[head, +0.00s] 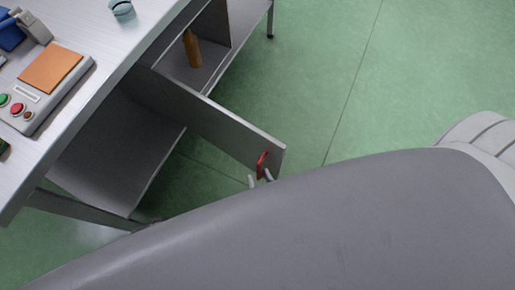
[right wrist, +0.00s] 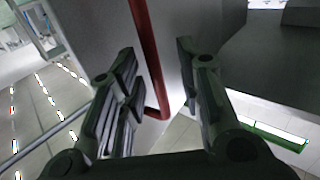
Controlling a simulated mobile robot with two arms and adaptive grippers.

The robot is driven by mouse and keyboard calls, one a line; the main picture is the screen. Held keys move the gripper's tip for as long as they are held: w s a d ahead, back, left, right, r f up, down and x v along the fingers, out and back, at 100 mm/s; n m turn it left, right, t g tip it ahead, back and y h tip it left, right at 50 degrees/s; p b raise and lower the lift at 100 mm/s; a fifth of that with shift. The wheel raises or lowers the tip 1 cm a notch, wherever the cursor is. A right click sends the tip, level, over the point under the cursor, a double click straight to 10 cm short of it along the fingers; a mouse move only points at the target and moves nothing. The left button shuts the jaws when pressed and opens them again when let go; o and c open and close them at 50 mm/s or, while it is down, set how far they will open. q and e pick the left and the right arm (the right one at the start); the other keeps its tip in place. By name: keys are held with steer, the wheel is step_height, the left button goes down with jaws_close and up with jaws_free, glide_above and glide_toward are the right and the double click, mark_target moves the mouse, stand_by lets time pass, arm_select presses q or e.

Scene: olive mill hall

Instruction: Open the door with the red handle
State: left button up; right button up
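The grey door (head: 215,122) stands swung out from the compartment under the metal table, at a wide angle. Its red handle (head: 262,163) is near the door's free end. My right gripper (head: 260,180) is at the handle, with only its fingertips showing past my grey arm. In the right wrist view, the red handle (right wrist: 149,60) runs between the two fingers of my right gripper (right wrist: 157,65). The fingers are apart, with gaps beside the bar, so the gripper is open around it. My left gripper is not in view.
An orange-brown bottle (head: 192,49) stands inside the open compartment. The metal tabletop (head: 105,50) holds a control box (head: 45,85) with coloured buttons, a blue item and a small teal round object (head: 121,7). The green floor (head: 420,60) beyond the door is clear.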

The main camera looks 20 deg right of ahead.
steer(key=s, duration=0.9)
